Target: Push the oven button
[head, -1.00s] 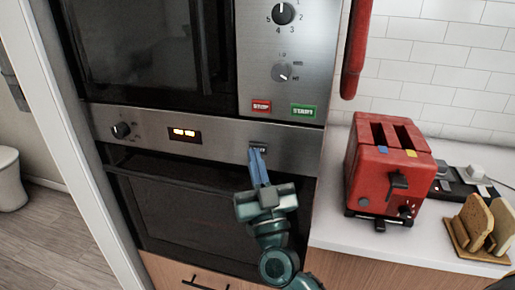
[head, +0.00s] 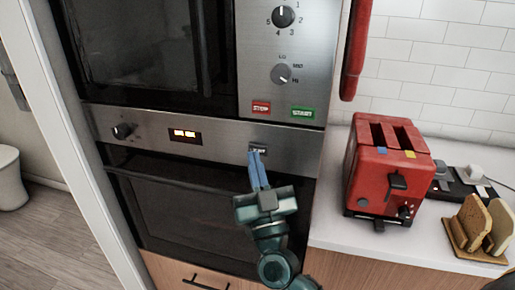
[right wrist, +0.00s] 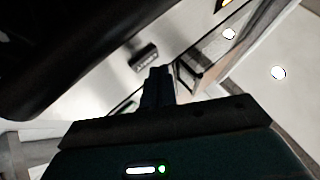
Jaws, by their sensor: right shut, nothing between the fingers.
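The oven (head: 200,205) is built in below the microwave, with a steel control panel (head: 220,141) along its top. A small dark oven button (head: 258,147) sits on the right part of that panel. It also shows in the right wrist view as a small dark raised block (right wrist: 144,57). My right gripper (head: 257,155) is shut and empty, its blue fingers pointing up at the panel. Its tips are just below the button; I cannot tell whether they touch it in the head view. In the right wrist view the fingertips (right wrist: 158,72) appear apart from the button. My left gripper is not in view.
The panel also has a knob (head: 123,131) and a lit display (head: 185,136). Above are the microwave's red stop button (head: 261,107) and green start button (head: 302,112). A red toaster (head: 385,180) and a bread rack (head: 475,240) stand on the counter at right.

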